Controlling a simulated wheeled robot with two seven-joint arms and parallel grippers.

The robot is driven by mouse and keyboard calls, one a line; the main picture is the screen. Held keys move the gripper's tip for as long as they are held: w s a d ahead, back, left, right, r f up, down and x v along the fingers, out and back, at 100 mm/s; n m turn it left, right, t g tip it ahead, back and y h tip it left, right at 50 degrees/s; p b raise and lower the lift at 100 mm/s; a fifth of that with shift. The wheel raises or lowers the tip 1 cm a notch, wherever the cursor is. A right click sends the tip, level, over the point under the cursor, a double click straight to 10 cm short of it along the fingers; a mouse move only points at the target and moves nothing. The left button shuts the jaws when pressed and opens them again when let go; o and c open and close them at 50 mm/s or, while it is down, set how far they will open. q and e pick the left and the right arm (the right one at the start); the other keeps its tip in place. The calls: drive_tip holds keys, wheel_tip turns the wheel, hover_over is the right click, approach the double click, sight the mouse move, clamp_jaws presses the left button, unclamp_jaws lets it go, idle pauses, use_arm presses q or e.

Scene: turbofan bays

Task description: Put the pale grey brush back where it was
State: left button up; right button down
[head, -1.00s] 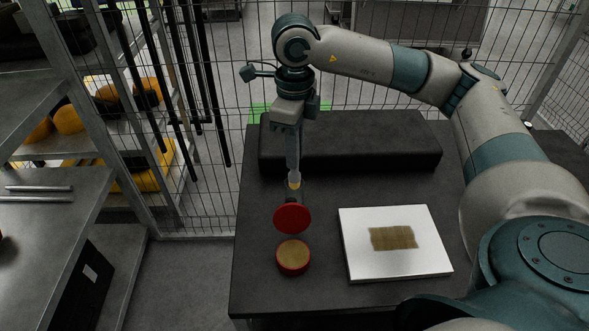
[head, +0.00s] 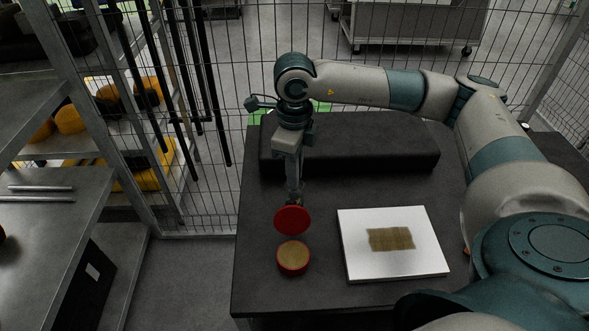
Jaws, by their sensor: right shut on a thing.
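My right gripper (head: 295,196) points down over the dark table (head: 330,295), just behind the upright red lid (head: 292,220). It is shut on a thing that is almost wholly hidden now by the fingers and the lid. A second ago a pale grey piece with a yellow band showed below the fingers, likely the pale grey brush. A small dark thing shows at the fingertips behind the lid; I cannot tell whether it is a holder or whether the brush is in it. The round red tin (head: 293,257) with tan contents sits open in front of the lid. My left gripper is out of view.
A white board (head: 370,268) with a tan patch (head: 391,239) lies right of the tin. A long dark padded block (head: 380,150) lies along the table's back. Wire fencing (head: 390,40) stands behind. A metal bench (head: 45,230) is at left. The table's front left is clear.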

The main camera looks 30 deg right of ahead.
drive_tip(key=shift+f, duration=0.2)
drive_tip(key=c, duration=1.7)
unclamp_jaws()
drive_tip(key=shift+c, duration=0.2)
drive_tip(key=shift+r, duration=0.2)
